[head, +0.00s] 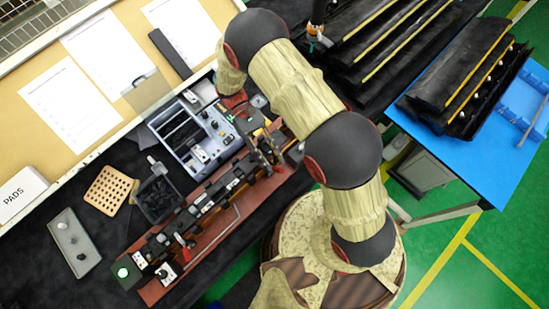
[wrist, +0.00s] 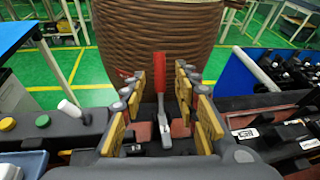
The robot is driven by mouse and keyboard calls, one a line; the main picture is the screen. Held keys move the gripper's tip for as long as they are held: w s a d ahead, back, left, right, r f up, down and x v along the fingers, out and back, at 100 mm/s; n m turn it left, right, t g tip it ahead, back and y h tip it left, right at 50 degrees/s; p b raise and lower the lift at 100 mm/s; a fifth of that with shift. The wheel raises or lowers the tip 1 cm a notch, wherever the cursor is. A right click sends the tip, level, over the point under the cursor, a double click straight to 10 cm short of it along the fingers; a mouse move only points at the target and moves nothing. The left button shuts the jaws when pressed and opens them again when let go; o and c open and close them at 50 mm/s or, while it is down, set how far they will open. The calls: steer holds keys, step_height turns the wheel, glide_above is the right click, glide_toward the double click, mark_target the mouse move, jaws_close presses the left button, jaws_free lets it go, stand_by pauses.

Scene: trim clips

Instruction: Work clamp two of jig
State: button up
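The jig (head: 220,215) is a long reddish-brown base with a black rail, lying diagonally along the dark bench in the head view. A clamp with a red handle (head: 181,239) is near its lower left end. In the wrist view a clamp with an upright red handle (wrist: 160,75) and a grey metal foot stands ahead. My gripper (wrist: 162,103) is open, with its yellow-padded fingers to the left and right of this clamp. No contact with the handle shows. In the head view my gripper is at the jig's upper right end, partly hidden by my arm. I cannot tell the clamps' numbers.
A grey control box (head: 205,143) stands close behind the jig. Long black trim pieces (head: 465,75) rest on a blue table (head: 470,165) at right.

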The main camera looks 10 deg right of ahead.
steer(key=v, duration=1)
steer(key=shift+w, duration=0.1)
steer(key=shift+m+t+y, duration=0.3)
steer(key=shift+t, duration=0.4)
steer(key=f, duration=0.3)
steer(key=s+f, duration=0.1)
steer(key=f, duration=0.1)
steer(key=shift+s+d, duration=0.1)
steer(key=shift+d, duration=0.2)
steer(key=shift+s+d+r+t, duration=0.1)
steer(key=shift+s+d+t, duration=0.05)
steer(key=shift+t, duration=0.25)
steer(key=shift+d+r+t+y+b, duration=0.2)
steer(key=shift+r+t+y+b, duration=0.1)
steer(key=shift+y, duration=0.1)
steer(key=d+r+m+t+y+b, duration=0.2)
steer(key=d+r+t+y+b, duration=0.1)
steer(key=d+r+t+b, duration=0.5)
steer(key=s+d+r+m+t+y+b, duration=0.1)
steer(key=s+d+r+m+t+b, duration=0.2)
steer(key=s+d+r+t+b, duration=0.4)
steer(key=s+d+b, duration=0.1)
steer(key=b, duration=0.2)
steer(key=shift+s+d+r+m+t, duration=0.15)
steer(key=shift+s+r+m+t, duration=0.15)
steer(key=shift+t, duration=0.1)
